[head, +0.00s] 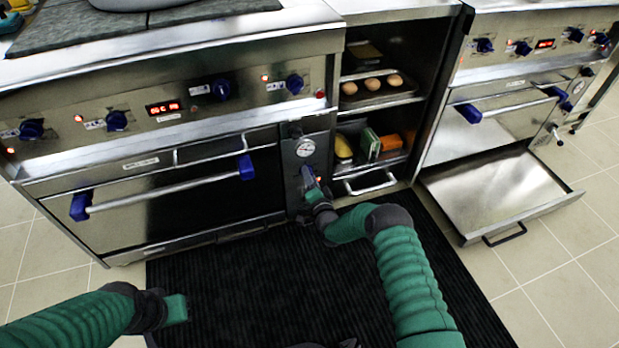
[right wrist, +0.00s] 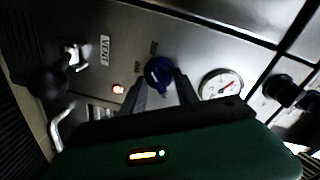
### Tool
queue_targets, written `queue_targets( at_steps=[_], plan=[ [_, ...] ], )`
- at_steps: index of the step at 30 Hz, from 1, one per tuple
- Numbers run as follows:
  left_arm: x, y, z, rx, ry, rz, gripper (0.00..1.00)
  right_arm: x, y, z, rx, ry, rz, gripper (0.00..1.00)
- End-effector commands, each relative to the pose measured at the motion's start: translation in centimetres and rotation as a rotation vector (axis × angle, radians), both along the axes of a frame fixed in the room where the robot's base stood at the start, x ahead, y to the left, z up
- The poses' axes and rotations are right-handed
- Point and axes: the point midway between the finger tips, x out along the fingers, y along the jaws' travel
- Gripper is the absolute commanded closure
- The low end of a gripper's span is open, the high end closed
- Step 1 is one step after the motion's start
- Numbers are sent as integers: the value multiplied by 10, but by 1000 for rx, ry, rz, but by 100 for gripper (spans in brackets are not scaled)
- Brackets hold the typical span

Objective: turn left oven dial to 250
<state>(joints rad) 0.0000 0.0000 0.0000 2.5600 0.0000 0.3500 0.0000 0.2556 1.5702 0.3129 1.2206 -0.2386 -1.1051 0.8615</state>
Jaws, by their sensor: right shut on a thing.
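The left oven (head: 150,130) is steel, with a narrow control panel to the right of its door. On that panel, a dark blue dial (right wrist: 158,70) shows in the right wrist view, with small markings beside it that I cannot read. My right gripper (head: 308,178) is at this panel, below the round gauge. Its two fingers (right wrist: 160,88) are shut on the dial, one on each side.
The white gauge (head: 305,148) is close to the right gripper, and shows in the right wrist view (right wrist: 221,84). A red light (right wrist: 118,89) glows beside the dial. An open shelf with eggs (head: 372,85) stands right. A drawer (head: 500,190) juts out from the right oven. The black mat (head: 240,290) is clear.

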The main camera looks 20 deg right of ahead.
Motion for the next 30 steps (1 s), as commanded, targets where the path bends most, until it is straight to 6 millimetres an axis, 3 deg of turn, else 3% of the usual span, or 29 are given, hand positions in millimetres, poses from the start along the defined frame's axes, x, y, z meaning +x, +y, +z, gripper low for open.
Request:
queue_targets(
  at_steps=[1,10,26,27,30],
  plan=[
    [0,0,-2,0,0,0,100,-4,1,-10,29,20,3,100],
    [0,0,-4,0,0,0,100,-4,2,-9,148,24,6,100],
    [0,0,-4,0,0,0,100,-4,4,-9,174,26,9,100],
    [0,0,-4,0,0,0,100,-4,4,-9,174,26,9,61],
    [0,0,-4,0,0,0,100,-3,4,-8,174,23,8,48]
  ],
)
